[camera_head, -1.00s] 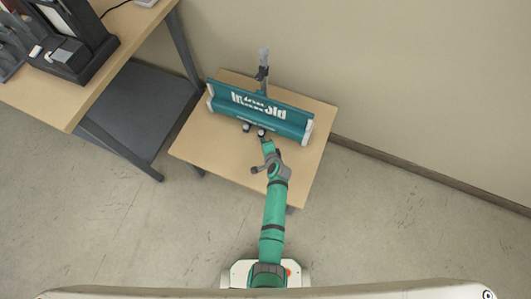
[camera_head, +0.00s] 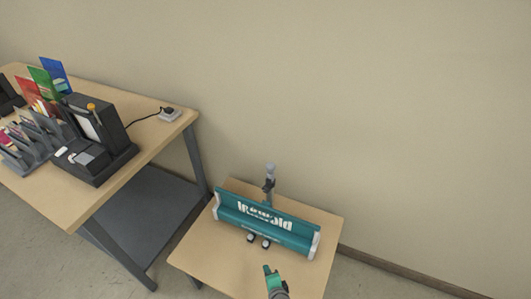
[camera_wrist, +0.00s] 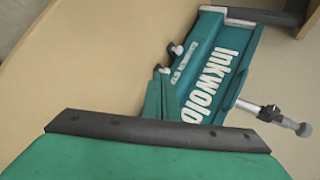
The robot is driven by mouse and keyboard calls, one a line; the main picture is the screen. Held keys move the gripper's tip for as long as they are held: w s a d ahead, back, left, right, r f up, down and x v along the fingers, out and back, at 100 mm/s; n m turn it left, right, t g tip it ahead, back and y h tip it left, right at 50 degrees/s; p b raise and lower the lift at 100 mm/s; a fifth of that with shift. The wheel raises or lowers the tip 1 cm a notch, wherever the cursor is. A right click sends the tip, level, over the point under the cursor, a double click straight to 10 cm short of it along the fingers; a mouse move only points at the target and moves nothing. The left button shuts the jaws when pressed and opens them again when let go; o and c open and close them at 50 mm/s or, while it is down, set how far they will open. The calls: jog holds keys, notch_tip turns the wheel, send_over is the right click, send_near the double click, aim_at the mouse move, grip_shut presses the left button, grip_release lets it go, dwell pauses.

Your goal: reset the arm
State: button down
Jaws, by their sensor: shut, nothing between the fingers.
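My gripper (camera_head: 268,270) shows at the bottom of the head view, above the small wooden table. It is shut and empty, a little in front of the two dark knobs (camera_head: 258,241) of a teal laminator. The laminator (camera_head: 264,224) has white end caps and white lettering, and stands on the table. A grey upright lever (camera_head: 269,180) rises behind it. In the wrist view the laminator (camera_wrist: 218,75) lies beyond my green and black hand, with its lever (camera_wrist: 275,118) at the right. Most of my arm is out of the head view.
The small table (camera_head: 215,265) stands near a beige wall (camera_head: 380,130). At the left, a larger desk (camera_head: 150,150) with a grey lower shelf holds a dark machine (camera_head: 95,140), file holders and coloured sheets. Bare floor (camera_head: 385,280) lies right of the small table.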

jog(key=s+r+n+t+h, duration=0.1)
jog(key=s+r+n, duration=0.2)
jog(key=s, duration=0.6)
jog(key=s+r+n+t+h, duration=0.1)
jog(key=s+r+n+h, duration=0.2)
jog(key=s, duration=0.5)
jog(key=s+r+n+t, duration=0.1)
jog(key=s+r+n, duration=0.2)
jog(key=r, duration=0.4)
jog(key=s+r+n+t, duration=0.1)
jog(key=s+r+n, duration=0.2)
jog(key=s+r, duration=0.3)
jog(key=s+a+r+n+t+y, duration=0.1)
jog(key=s+r, duration=0.4)
jog(key=r, duration=0.5)
jog(key=shift+n, duration=0.9)
